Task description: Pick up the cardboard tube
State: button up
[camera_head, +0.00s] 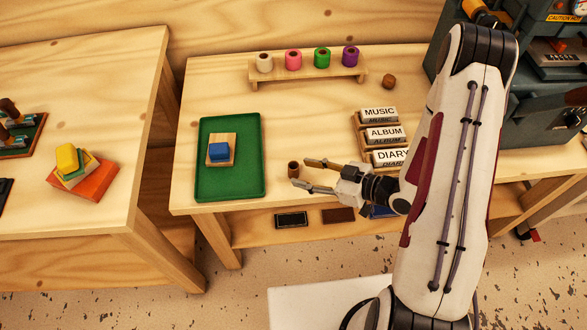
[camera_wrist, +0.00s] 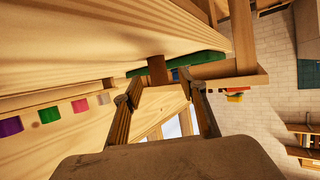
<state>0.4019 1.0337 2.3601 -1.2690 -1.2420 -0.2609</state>
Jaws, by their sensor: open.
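The cardboard tube (camera_head: 293,169) is a small brown cylinder standing upright on the wooden table, just right of the green tray. My gripper (camera_head: 302,173) is open, reaching in from the right with its two fingers spread and pointing left at the tube. In the wrist view the tube (camera_wrist: 157,70) shows ahead, between the tips of the open fingers (camera_wrist: 159,78). The tube stands at the fingertips; I cannot tell whether either finger touches it. Nothing is held.
The green tray (camera_head: 230,187) holds a blue block (camera_head: 219,151) on a wooden piece. A rack of coloured rolls (camera_head: 308,75) stands at the back. Labelled blocks (camera_head: 385,134) sit behind my gripper. A small brown piece (camera_head: 389,81) lies farther back. The table's front edge is close.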

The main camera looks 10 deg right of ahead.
aim_at(299, 172)
jog(key=shift+a, duration=0.1)
jog(key=shift+d+f+x, duration=0.1)
jog(key=shift+f+x, duration=0.05)
jog(key=shift+x, duration=1.1)
jog(key=shift+d+f+x, duration=0.1)
jog(key=shift+x, duration=1.15)
jog(key=shift+w, duration=0.1)
jog(key=c, duration=0.8)
